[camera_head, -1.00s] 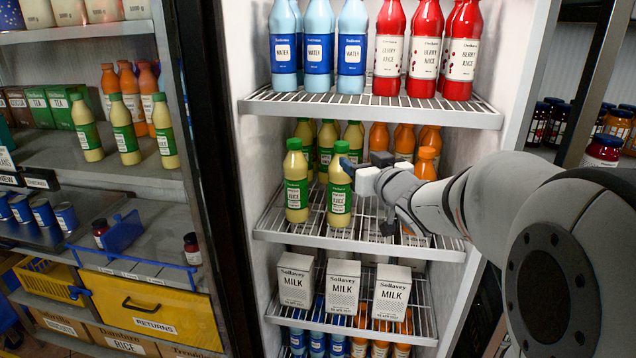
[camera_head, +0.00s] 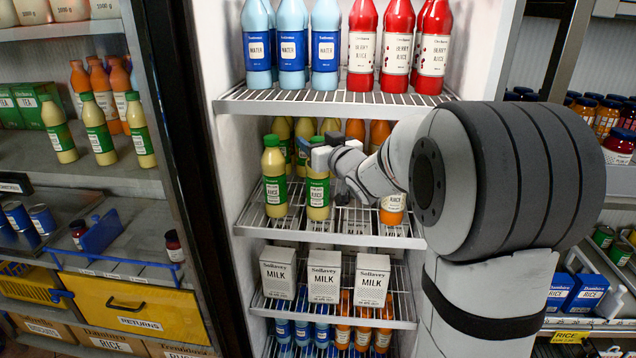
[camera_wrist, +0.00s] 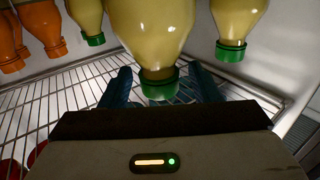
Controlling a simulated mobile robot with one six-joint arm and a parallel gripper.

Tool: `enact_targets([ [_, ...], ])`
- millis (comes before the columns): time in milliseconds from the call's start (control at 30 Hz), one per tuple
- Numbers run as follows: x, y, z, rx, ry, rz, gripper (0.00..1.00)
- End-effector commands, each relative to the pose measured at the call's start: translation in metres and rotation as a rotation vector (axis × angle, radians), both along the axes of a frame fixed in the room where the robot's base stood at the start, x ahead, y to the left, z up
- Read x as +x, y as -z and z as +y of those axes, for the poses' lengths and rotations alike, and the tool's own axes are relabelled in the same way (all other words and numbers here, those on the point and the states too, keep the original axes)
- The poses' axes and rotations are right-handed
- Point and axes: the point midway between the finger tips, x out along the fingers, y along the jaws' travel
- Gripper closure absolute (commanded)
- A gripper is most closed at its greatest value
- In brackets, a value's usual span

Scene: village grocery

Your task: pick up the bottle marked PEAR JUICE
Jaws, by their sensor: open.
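Two pale-yellow bottles with green caps and green labels stand upright at the front of the fridge's middle shelf, a left one (camera_head: 275,180) and a right one (camera_head: 318,190). Their labels read JUICE; the word above is too small to read surely. My gripper (camera_head: 316,146) is at the right bottle's top and partly hides its cap. In the wrist view, which shows bottles upside down, the open blue jaws (camera_wrist: 162,88) are either side of this bottle's green cap (camera_wrist: 160,84). Contact cannot be told.
More yellow bottles and orange bottles (camera_head: 393,208) stand close by on the same wire shelf (camera_head: 345,232). Water and red berry juice bottles (camera_head: 362,45) stand on the shelf above, milk cartons (camera_head: 324,275) below. The fridge's left wall (camera_head: 228,180) is near the left bottle.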

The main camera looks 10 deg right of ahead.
Motion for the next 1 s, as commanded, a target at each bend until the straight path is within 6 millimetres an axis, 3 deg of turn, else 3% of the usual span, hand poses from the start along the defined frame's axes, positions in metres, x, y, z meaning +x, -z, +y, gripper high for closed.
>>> enact_targets([
  [167, -0.0003, 0.0003, -0.0004, 0.000, 0.000, 0.000, 0.51],
  [767, -0.0005, 0.0003, -0.0011, 0.000, 0.001, 0.001, 1.00],
  [1000, -0.0005, 0.0003, -0.0014, 0.000, 0.002, 0.001, 1.00],
])
